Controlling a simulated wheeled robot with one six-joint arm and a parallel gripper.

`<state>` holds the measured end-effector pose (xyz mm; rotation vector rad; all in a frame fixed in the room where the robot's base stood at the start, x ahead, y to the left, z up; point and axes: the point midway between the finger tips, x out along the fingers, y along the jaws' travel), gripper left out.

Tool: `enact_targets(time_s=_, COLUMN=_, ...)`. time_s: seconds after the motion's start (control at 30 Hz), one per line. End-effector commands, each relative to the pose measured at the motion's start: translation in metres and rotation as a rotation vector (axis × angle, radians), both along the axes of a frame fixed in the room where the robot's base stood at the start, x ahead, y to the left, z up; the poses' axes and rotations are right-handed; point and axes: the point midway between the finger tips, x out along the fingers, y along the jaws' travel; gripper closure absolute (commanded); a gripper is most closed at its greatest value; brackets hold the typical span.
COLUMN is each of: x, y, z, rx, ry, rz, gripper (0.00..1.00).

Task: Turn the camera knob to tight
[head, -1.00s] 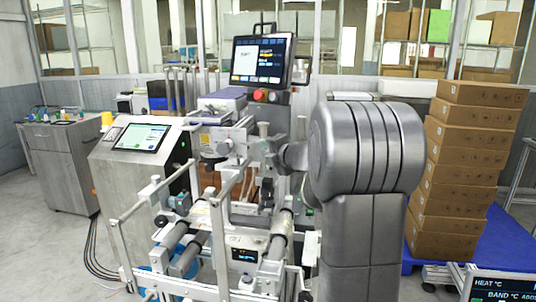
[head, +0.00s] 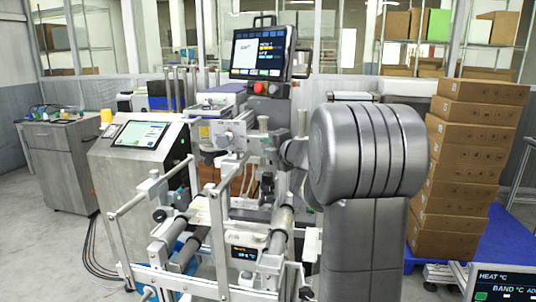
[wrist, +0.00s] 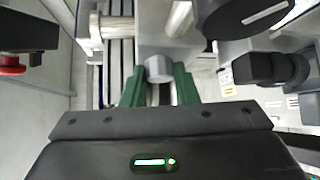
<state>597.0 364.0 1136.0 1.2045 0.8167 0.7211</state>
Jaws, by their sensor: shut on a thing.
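In the wrist view my gripper (wrist: 159,84) has its two green fingers on either side of a small grey cylindrical knob (wrist: 159,68), shut on it. This appears to be the camera knob. The knob sits at the lower end of a grey block (wrist: 165,40). No mark showing its setting can be read. In the head view my large grey arm covers the right of the machine, and I cannot clearly make out the fingers or the knob there.
A black knob (wrist: 270,68) and a dark round part (wrist: 240,15) are close on the right in the wrist view. A red button (wrist: 10,65) is at the left. In the head view, machine rails (head: 140,195) stand in front, and stacked cartons (head: 465,165) stand right.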

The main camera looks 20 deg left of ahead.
Motion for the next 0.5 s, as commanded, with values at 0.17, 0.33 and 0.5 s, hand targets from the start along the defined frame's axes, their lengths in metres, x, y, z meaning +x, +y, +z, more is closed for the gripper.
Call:
enact_targets(time_s=0.17, x=-0.0004, y=-0.0001, z=-0.0116, rx=0.129, ry=0.029, rz=0.000, gripper=0.96)
enact_targets(time_s=0.33, x=-0.0005, y=0.0002, z=-0.0139, rx=0.265, ry=0.062, rz=0.001, gripper=0.96)
enact_targets(time_s=0.5, x=-0.0006, y=0.0004, z=-0.0158, rx=0.398, ry=0.094, rz=0.002, gripper=0.96)
